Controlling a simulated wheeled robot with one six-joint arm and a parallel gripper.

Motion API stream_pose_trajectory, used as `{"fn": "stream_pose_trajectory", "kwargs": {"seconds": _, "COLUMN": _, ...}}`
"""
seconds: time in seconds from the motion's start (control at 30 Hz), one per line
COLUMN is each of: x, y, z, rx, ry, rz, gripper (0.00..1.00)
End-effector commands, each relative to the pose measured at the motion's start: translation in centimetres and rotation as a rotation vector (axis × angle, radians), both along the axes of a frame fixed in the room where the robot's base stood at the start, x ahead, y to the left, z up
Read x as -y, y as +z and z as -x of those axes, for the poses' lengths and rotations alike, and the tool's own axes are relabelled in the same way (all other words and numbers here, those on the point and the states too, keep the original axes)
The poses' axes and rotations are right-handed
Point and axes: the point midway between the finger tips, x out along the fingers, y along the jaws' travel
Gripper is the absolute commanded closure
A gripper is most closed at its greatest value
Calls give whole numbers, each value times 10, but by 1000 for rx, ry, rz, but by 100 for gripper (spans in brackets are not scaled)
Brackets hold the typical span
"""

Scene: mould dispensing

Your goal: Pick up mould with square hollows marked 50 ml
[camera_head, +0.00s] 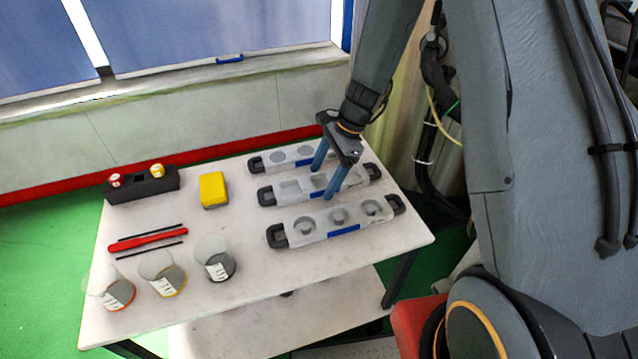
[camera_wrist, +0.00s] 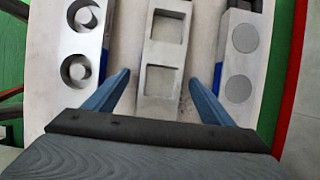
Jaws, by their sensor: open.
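The mould with square hollows (camera_head: 304,186) lies in the middle of three moulds on the white table, with black end handles. In the wrist view, the square-hollow mould (camera_wrist: 165,56) runs between my blue fingers, with two square hollows showing. My gripper (camera_head: 322,184) points down over this mould, fingers spread to either side. In the wrist view, my gripper (camera_wrist: 159,77) is open and holds nothing. Whether the fingertips touch the mould, I cannot tell. The 50 ml marking is not readable.
A mould with round hollows (camera_head: 318,227) lies nearer, and another round-hollow mould (camera_head: 292,156) lies farther back.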

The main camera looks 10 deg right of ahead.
Motion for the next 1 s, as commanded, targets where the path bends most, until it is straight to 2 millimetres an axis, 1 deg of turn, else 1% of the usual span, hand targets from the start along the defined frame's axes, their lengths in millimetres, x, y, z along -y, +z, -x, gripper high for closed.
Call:
{"fn": "stream_pose_trajectory", "kwargs": {"seconds": 0.03, "x": 0, "y": 0, "z": 0, "rx": 0, "ry": 0, "rz": 0, "gripper": 23}}
{"fn": "stream_pose_trajectory", "kwargs": {"seconds": 0.07, "x": 0, "y": 0, "z": 0, "rx": 0, "ry": 0, "rz": 0, "gripper": 27}}
{"fn": "stream_pose_trajectory", "kwargs": {"seconds": 0.1, "x": 0, "y": 0, "z": 0, "rx": 0, "ry": 0, "rz": 0, "gripper": 34}}
{"fn": "stream_pose_trajectory", "kwargs": {"seconds": 0.27, "x": 0, "y": 0, "z": 0, "rx": 0, "ry": 0, "rz": 0, "gripper": 61}}
{"fn": "stream_pose_trajectory", "kwargs": {"seconds": 0.4, "x": 0, "y": 0, "z": 0, "rx": -1, "ry": 0, "rz": 0, "gripper": 84}}
{"fn": "stream_pose_trajectory", "kwargs": {"seconds": 0.47, "x": 0, "y": 0, "z": 0, "rx": -1, "ry": 0, "rz": 0, "gripper": 93}}
{"fn": "stream_pose_trajectory", "kwargs": {"seconds": 0.77, "x": 0, "y": 4, "z": -1, "rx": 2, "ry": 0, "rz": 0, "gripper": 93}}
{"fn": "stream_pose_trajectory", "kwargs": {"seconds": 0.87, "x": 0, "y": 12, "z": -1, "rx": 2, "ry": 0, "rz": -1, "gripper": 93}}
{"fn": "stream_pose_trajectory", "kwargs": {"seconds": 1.0, "x": 0, "y": 31, "z": -2, "rx": 5, "ry": 0, "rz": -1, "gripper": 93}}
